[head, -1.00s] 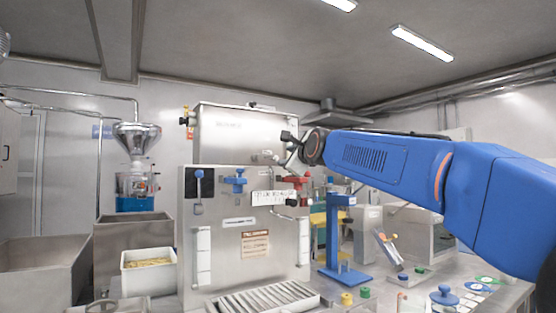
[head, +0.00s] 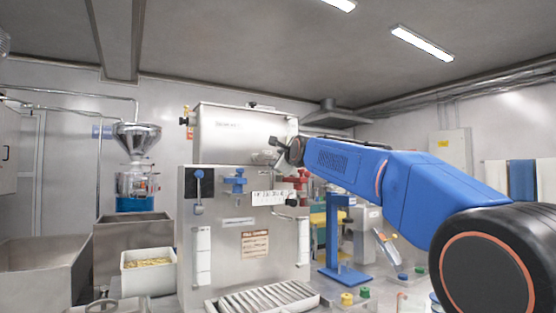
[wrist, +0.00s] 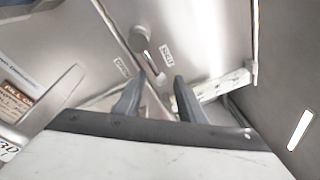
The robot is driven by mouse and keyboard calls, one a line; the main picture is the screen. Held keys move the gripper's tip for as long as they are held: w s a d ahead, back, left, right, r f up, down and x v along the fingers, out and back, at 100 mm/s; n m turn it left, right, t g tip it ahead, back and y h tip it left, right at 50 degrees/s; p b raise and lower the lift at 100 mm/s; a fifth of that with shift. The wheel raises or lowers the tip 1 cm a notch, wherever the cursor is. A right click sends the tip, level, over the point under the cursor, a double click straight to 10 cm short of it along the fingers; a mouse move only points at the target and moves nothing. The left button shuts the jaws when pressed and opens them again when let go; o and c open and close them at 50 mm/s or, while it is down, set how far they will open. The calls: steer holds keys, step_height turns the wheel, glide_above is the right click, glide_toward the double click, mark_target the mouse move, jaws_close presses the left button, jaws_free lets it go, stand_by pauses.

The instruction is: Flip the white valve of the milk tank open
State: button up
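The milk tank (head: 235,130) is a large steel box above the front panel in the head view. In the wrist view, the pale valve (wrist: 141,38) has a round hub on the steel wall, with a short lever pointing down towards my fingertips. One small label (wrist: 166,53) beside it seems to read SHUT; another (wrist: 122,68) lies to its left. In the head view my gripper (head: 279,152) is at the tank's lower right and partly hides the valve area.
A blue valve (head: 236,181) and a red valve (head: 299,180) sit on the panel below. A white sign (head: 269,198) hangs between them. A blue stand (head: 334,240) is on the counter to the right. A slatted tray (head: 262,298) lies in front.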

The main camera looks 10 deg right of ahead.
steer(key=shift+c, duration=0.2)
jaws_close()
